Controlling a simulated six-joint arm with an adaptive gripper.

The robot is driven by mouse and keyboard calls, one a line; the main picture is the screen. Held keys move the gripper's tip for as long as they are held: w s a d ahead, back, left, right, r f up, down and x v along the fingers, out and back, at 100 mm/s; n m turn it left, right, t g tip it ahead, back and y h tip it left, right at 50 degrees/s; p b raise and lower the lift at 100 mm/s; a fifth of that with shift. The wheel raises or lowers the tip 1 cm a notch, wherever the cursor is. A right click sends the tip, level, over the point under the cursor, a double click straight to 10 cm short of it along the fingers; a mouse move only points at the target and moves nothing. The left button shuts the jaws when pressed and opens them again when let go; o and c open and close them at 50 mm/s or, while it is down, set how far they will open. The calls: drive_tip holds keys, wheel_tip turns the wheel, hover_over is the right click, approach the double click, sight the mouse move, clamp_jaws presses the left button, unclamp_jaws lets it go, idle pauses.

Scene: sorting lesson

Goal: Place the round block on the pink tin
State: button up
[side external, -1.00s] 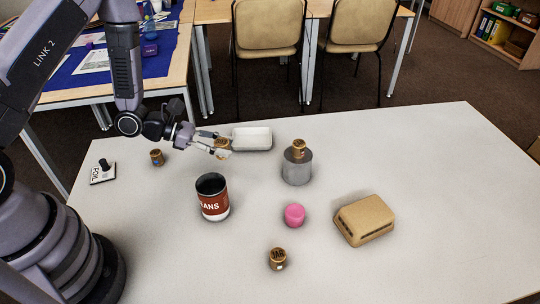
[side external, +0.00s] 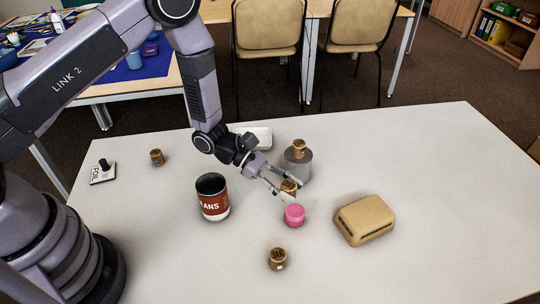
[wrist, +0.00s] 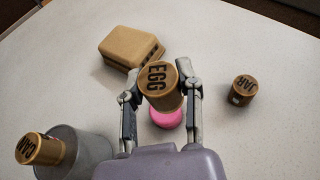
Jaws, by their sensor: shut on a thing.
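My gripper (side external: 290,192) is shut on a round wooden block marked EGG (wrist: 161,86), which also shows between the fingers in the side view (side external: 289,185). The pink tin (side external: 294,216) stands on the white table just below the held block in the side view. In the wrist view the pink tin (wrist: 168,119) shows partly behind the block, between the fingers. The block appears above the tin; whether they touch I cannot tell.
A grey can (side external: 297,168) with a wooden block marked CAN (wrist: 40,149) on top stands close behind my gripper. A block marked JAR (side external: 277,259), a tan box (side external: 364,220), a red-labelled tin (side external: 212,198) and a white tray (side external: 262,137) stand around.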

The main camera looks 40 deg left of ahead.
sight(296, 211)
drive_tip(key=shift+w+d+f, duration=0.3)
drive_tip(key=shift+w+f, duration=0.1)
drive_tip(key=shift+f, duration=0.2)
drive_tip(key=shift+w+d+f, duration=0.3)
drive_tip(key=shift+w+f, duration=0.1)
drive_tip(key=shift+f, duration=1.8)
drive_tip(key=o, duration=0.9)
drive_tip(key=shift+f, duration=0.1)
drive_tip(key=shift+c, duration=0.2)
